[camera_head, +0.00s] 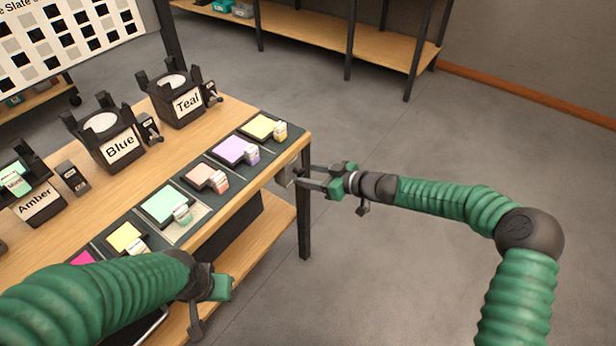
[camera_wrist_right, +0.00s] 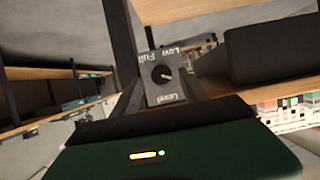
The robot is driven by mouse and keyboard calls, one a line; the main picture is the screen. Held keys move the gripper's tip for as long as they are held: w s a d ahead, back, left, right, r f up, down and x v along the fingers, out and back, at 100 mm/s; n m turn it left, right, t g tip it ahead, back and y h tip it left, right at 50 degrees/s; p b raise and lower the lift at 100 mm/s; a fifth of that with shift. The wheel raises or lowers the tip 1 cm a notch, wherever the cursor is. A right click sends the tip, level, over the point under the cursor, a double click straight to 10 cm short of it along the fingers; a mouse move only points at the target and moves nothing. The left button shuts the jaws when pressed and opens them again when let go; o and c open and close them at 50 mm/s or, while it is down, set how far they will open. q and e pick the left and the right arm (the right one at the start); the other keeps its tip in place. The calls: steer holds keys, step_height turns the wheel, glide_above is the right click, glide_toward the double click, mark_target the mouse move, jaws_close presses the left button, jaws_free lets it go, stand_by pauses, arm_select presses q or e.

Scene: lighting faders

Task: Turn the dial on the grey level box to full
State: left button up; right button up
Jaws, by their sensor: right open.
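The grey level box (camera_head: 287,172) is at the right end of the table, by its edge. In the right wrist view, the box (camera_wrist_right: 178,97) faces the camera, with "Full" and "Low" at its top and an upside-down "Level" below. Its round black dial (camera_wrist_right: 162,75) has a light mark that appears to point right and slightly down. My right gripper (camera_head: 301,178) is open, its fingers reaching left toward the box; I cannot tell whether they touch it. My left gripper (camera_head: 208,293) is over the table's front edge at the lower left, its fingers mostly hidden.
The wooden table (camera_head: 243,112) carries a row of coloured pads with small labelled blocks along its front edge. Dark lamp holders labelled Teal (camera_head: 188,102), Blue (camera_head: 121,147) and Amber (camera_head: 40,203) stand behind. The floor (camera_head: 400,270) right of the table is clear.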

steer(key=shift+w+a+f, duration=0.15)
steer(key=shift+w+a, duration=0.1)
steer(key=shift+a, duration=0.3)
steer(key=shift+w+a+f, duration=0.15)
steer(key=shift+w+a, duration=0.05)
steer(key=shift+a, duration=0.3)
steer(key=shift+d, duration=0.45)
steer(key=shift+c, duration=1.4)
steer(key=shift+a+r, duration=0.1)
steer(key=shift+a, duration=0.1)
jaws_close()
arm_select(q)
steer(key=shift+a+f, duration=0.1)
steer(key=shift+a, duration=0.1)
arm_select(e)
steer(key=shift+w+d+r, duration=0.1)
steer(key=shift+d, duration=0.05)
arm_select(q)
steer(key=shift+r, duration=0.25)
